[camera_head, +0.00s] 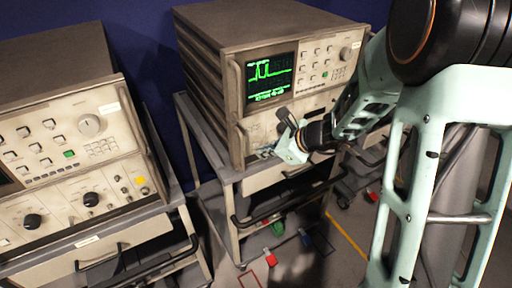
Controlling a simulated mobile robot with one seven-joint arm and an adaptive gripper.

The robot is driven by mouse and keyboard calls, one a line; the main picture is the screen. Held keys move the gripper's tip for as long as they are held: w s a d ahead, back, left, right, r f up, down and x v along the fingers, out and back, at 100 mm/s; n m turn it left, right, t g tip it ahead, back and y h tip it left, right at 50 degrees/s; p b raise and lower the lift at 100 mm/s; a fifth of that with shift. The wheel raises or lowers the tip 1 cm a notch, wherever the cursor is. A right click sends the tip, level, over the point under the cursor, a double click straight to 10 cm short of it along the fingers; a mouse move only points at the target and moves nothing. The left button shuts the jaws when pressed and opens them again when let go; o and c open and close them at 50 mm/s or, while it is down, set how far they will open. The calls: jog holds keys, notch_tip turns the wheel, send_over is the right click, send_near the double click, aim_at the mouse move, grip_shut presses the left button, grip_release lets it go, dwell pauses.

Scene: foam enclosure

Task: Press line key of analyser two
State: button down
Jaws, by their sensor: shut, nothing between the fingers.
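A beige analyser (285,50) with a lit screen (271,77) showing a green trace stands on a grey cart, right of centre. Small keys and a knob sit to the right of its screen. A second analyser (75,130) stands at the left, with its screen mostly out of frame. I cannot read which is analyser two or pick out the line key. My gripper (268,152) is shut and empty, at the lower front panel of the screened analyser, below its screen. My wrist hides part of that panel, and I cannot tell if the fingertips touch it.
The grey cart (224,172) under the screened analyser has a front handle bar. Another cart (95,245) carries the left analyser, with a gap between the two. Coloured floor markings and small red and green items lie below. A dark blue wall is behind.

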jog(key=shift+s+d, duration=0.1)
jog(key=s+d, duration=0.2)
jog(key=s, duration=0.1)
jog(key=s+d+b, duration=0.1)
jog(key=s, duration=0.1)
jog(key=shift+d, duration=0.1)
dwell(0.5)
jog(key=shift+w, duration=0.1)
